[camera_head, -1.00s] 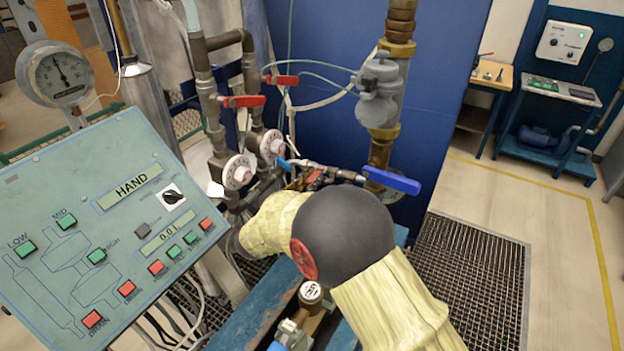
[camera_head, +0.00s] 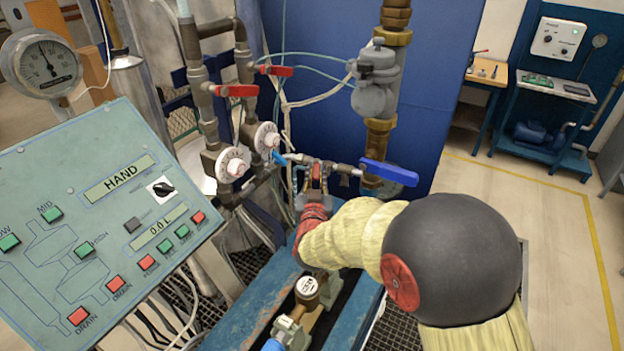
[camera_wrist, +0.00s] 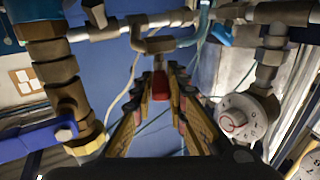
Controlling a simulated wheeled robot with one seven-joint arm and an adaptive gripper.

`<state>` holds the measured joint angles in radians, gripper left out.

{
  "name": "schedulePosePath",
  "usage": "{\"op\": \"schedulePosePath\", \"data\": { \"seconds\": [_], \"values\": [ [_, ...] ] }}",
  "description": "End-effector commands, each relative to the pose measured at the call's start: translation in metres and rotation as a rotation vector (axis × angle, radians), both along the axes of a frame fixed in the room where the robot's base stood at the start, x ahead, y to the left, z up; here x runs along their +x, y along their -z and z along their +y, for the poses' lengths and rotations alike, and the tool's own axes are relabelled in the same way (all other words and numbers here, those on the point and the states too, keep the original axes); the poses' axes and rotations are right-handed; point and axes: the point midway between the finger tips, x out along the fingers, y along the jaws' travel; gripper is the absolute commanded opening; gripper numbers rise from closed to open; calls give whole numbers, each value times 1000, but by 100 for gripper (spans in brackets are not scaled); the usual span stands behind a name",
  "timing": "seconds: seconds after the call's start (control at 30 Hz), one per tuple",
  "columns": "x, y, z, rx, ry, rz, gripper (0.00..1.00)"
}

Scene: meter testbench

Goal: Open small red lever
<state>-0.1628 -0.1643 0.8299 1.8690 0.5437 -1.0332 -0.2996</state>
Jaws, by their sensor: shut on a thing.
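The small red lever (camera_wrist: 160,82) shows in the wrist view as a short red piece between my fingertips. My gripper (camera_wrist: 160,76) is shut on it, with one yellow-and-dark finger on each side. The red lever is hard to make out there, largely hidden by my fingers. How far it is turned cannot be told.
Two larger red levers (camera_head: 235,91) (camera_head: 275,70) sit on the pipes at upper left, above white dials (camera_head: 233,164). A control panel (camera_head: 100,235) fills the left. A small blue handle (camera_head: 279,158) is close left of my gripper. Floor at right is clear.

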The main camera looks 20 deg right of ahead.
Motion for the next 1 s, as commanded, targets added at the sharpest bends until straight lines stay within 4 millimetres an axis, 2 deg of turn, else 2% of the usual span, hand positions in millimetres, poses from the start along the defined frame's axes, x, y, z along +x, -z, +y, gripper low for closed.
{"op": "schedulePosePath", "data": {
  "seconds": [0.03,1.0],
  "values": [
    [-2,3,-6,-1,-27,-3,0],
    [3,-2,-31,2,-649,0,0]
  ]
}}
